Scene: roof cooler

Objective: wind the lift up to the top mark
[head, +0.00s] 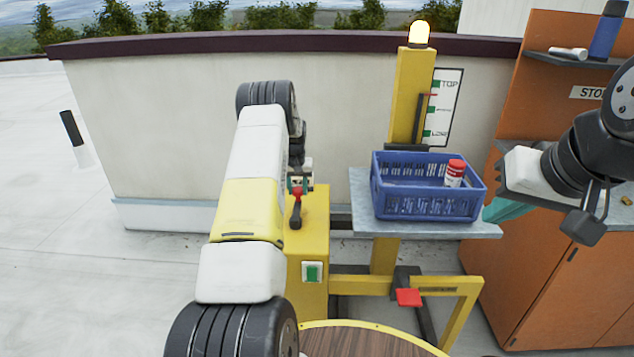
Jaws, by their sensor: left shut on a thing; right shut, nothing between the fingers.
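The lift has a yellow mast (404,100) and a grey platform (425,230) carrying a blue crate (425,207) with a red-and-white can (455,172) in it. On the scale board (444,105), a red pointer (429,95) stands between the TOP mark (447,84) and the middle mark. My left gripper (299,168) is at the far top of the yellow winch housing (308,235), shut on what appears to be the crank handle; my arm hides most of it. A red-knobbed lever (296,208) is just nearer. My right gripper (584,227) is shut and empty, right of the platform.
An amber lamp (419,35) glows on the mast. A green button (312,272) is on the housing, and a red pedal (409,297) is low in front. An orange cabinet (560,285) with a shelf and blue bottle (607,32) stands right. The roof is open at left.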

